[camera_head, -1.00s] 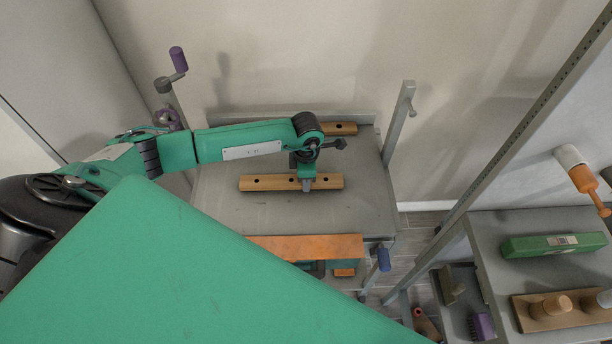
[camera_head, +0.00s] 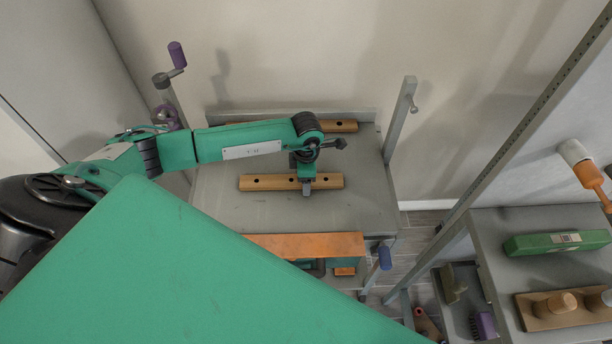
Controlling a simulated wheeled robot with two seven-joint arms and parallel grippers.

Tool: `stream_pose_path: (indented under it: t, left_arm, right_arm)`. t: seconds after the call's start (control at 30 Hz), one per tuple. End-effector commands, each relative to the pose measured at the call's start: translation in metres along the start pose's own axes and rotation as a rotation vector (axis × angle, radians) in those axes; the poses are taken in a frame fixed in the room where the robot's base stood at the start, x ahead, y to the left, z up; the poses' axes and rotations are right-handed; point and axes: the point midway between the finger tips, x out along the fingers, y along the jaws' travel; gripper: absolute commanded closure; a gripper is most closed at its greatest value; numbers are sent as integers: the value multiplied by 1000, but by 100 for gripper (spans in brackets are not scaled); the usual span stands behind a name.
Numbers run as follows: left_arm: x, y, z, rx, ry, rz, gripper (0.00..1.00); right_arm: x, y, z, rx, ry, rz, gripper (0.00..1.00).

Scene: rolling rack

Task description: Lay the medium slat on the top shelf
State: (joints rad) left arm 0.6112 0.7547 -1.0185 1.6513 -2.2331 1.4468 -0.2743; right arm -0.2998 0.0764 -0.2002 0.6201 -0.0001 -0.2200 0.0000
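A long wooden slat with dark holes (camera_head: 265,183) lies level over the middle of the rack's grey top shelf (camera_head: 250,215). My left gripper (camera_head: 307,188) comes down on it right of its middle, with one finger against its near side. It looks shut on the slat; the far finger is hidden. Whether the slat bears fully on the shelf is hard to tell. A second slat (camera_head: 345,126) lies farther back on the shelf, partly hidden by my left arm. My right gripper is out of view.
An orange-brown board (camera_head: 330,245) shows at the rack's front, below the top shelf. Posts stand at the rack's sides, the right one (camera_head: 398,125) with a knob. A grey bench at right holds a green box (camera_head: 540,244) and a wooden block with knobs (camera_head: 560,310).

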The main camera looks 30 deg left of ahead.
Motion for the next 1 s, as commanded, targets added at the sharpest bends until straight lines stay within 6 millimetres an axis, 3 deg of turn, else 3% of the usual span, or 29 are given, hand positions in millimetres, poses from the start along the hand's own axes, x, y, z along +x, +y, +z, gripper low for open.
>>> stream_pose_path:
  t: [0.37,0.8,1.0]
  left_arm:
    - [-8,0,0,0,0,1,34]
    - [-99,1,1,2,-2,3,34]
    - [-128,1,0,0,-1,2,34]
  right_arm:
    - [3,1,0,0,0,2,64]
    - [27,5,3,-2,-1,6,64]
    - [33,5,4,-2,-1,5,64]
